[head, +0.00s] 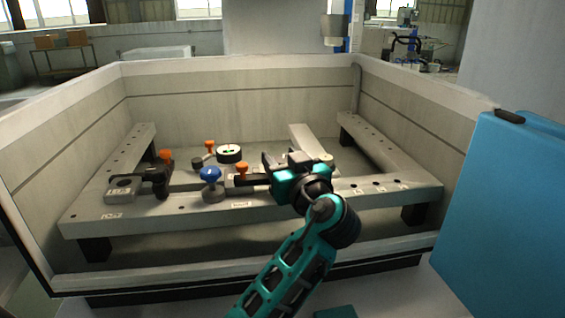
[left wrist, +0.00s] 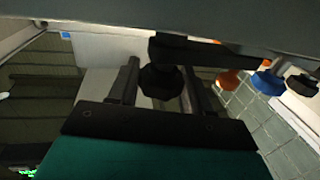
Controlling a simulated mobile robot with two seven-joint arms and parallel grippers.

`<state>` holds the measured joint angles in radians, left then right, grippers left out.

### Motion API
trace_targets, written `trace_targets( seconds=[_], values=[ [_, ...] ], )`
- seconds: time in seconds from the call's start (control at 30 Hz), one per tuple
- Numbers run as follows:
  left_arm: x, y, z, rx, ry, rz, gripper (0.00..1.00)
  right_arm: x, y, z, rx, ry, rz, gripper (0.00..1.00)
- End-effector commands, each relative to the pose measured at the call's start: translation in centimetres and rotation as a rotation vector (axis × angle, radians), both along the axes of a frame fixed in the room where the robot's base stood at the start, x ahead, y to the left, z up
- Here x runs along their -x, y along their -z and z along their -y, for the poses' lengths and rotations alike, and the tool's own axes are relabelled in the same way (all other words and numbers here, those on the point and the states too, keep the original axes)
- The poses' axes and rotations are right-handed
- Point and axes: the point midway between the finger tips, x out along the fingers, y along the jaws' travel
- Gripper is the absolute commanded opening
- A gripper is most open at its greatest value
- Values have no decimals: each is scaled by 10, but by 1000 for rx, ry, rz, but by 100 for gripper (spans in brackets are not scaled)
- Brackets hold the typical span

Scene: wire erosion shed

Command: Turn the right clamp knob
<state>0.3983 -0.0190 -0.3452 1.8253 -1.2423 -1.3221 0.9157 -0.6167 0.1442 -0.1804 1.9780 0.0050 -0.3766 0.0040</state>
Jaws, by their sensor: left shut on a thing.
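The right clamp knob (left wrist: 162,82) is black and faceted. In the left wrist view it sits under a dark clamp arm (left wrist: 190,50), between the two fingers of my left gripper (left wrist: 160,92). In the head view my left gripper (head: 258,171) is over the middle of the frame's front bar, its fingers pointing left, and it hides most of the right clamp and its knob. The gripper is shut on the knob. A left clamp (head: 154,180) stands on the front bar further left, with an orange knob (head: 166,156) behind it. My right gripper is not in view.
The grey frame (head: 90,212) lies inside a walled tank (head: 225,95). A blue knob (head: 210,174), another orange knob (head: 210,145) and a round dial (head: 229,153) stand left of my gripper. A blue panel (head: 505,200) stands at right. The front bar's right end is clear.

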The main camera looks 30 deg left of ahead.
Motion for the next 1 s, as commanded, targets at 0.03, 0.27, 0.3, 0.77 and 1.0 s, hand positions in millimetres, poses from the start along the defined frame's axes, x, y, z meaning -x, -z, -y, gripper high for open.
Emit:
trace_targets(
  seconds=[0.03,0.27,0.3,0.77,1.0],
  values=[
    [1,1,0,1,20,0,18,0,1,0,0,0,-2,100],
    [0,0,0,1,75,-1,18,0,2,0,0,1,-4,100],
    [0,0,0,1,79,-1,18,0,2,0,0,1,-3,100],
    [0,0,0,1,83,-1,56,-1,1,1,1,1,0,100],
    [0,0,0,1,82,-1,69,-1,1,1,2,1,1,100]
  ],
)
